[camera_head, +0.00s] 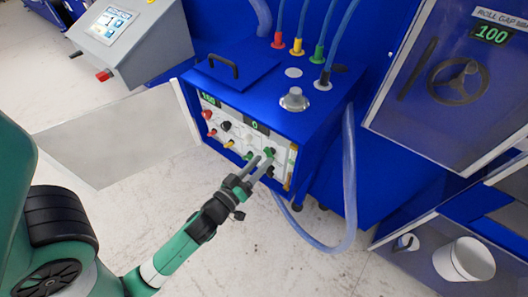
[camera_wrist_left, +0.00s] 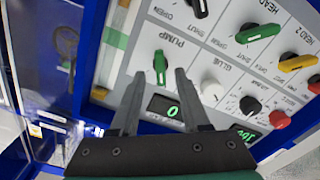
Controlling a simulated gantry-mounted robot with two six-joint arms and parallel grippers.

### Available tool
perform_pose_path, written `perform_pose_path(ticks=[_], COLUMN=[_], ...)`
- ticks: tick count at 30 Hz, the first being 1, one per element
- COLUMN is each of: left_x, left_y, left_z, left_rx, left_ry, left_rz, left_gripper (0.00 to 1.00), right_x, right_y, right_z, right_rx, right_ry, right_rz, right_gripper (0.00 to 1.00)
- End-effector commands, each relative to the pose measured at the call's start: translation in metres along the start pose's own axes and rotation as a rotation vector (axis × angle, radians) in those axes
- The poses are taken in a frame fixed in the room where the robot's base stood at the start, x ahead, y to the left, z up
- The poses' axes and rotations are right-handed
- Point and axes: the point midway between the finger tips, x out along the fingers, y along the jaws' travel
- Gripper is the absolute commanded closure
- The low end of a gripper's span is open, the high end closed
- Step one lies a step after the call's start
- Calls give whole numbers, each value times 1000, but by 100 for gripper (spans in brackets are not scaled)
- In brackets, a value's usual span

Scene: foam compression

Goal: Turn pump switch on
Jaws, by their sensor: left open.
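The pump switch (camera_wrist_left: 160,65) is a green knob under the label PUMP on a white control panel. In the left wrist view its handle stands nearly upright in the picture. My left gripper (camera_wrist_left: 160,76) is open and empty, with one finger on each side of the switch's lower part in the picture. Whether the fingers touch it or how deep they reach, I cannot tell. In the head view the green switch (camera_head: 270,152) shows beside the tips of my left gripper (camera_head: 264,161). My right gripper is not in view.
Other knobs crowd the panel: a black knob (camera_wrist_left: 198,8), a green knob (camera_wrist_left: 258,33), a white knob (camera_wrist_left: 212,91) and a red knob (camera_wrist_left: 279,119). A display (camera_wrist_left: 170,109) reads 0. A blue hose (camera_head: 349,180) loops right of the blue cabinet (camera_head: 250,90).

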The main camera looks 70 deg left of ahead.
Motion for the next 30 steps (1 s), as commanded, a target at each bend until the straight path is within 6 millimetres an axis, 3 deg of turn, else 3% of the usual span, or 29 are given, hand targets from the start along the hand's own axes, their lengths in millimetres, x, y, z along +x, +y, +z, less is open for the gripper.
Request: perform_pose_path(ticks=[5, 13, 21, 30], left_x=[19, 21, 21, 21], left_y=[0, 0, 0, 0], left_z=[0, 1, 1, 1], left_rx=[0, 0, 0, 1], left_ry=[0, -1, -1, -1], left_rz=[1, 1, 1, 1], left_gripper=[54, 54, 100, 100], right_x=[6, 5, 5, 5], right_y=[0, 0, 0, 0], right_z=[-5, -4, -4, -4], right_rx=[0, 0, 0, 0], right_ry=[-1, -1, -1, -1], right_rz=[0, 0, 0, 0], right_gripper=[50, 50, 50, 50])
